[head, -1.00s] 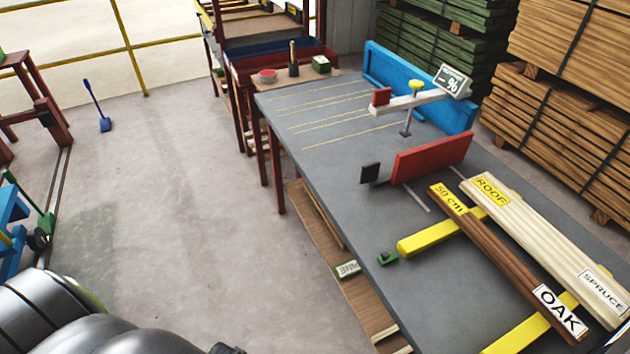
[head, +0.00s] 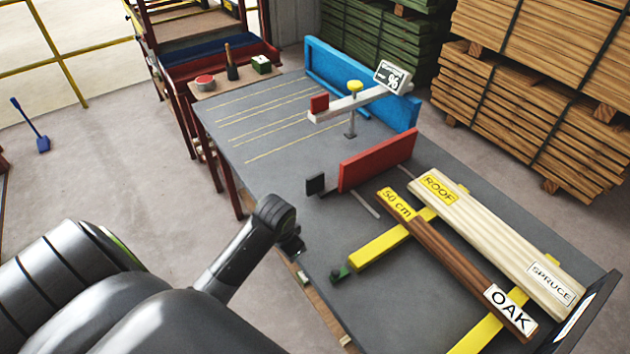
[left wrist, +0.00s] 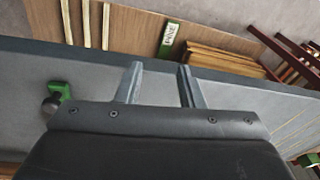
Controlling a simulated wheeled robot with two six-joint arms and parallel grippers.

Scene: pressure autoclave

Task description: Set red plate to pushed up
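The red plate (head: 378,160) stands upright on the grey bench, with a small dark block (head: 315,184) at its near left end. A slot runs in the bench top beside it. My left gripper (head: 291,245) is at the bench's left edge, short of the plate and apart from it. In the left wrist view my left gripper (left wrist: 158,84) has its two fingers spread with nothing between them, over the bench edge. The red plate is not seen in that view. My right gripper is not in view.
Yellow bars (head: 385,248) carry an oak piece (head: 460,262) and a spruce board (head: 500,235). A white arm (head: 345,105) with a red block and a percent sign stands beyond the plate, before a blue fence (head: 360,85). A green knob (head: 341,273) sits at the bench edge.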

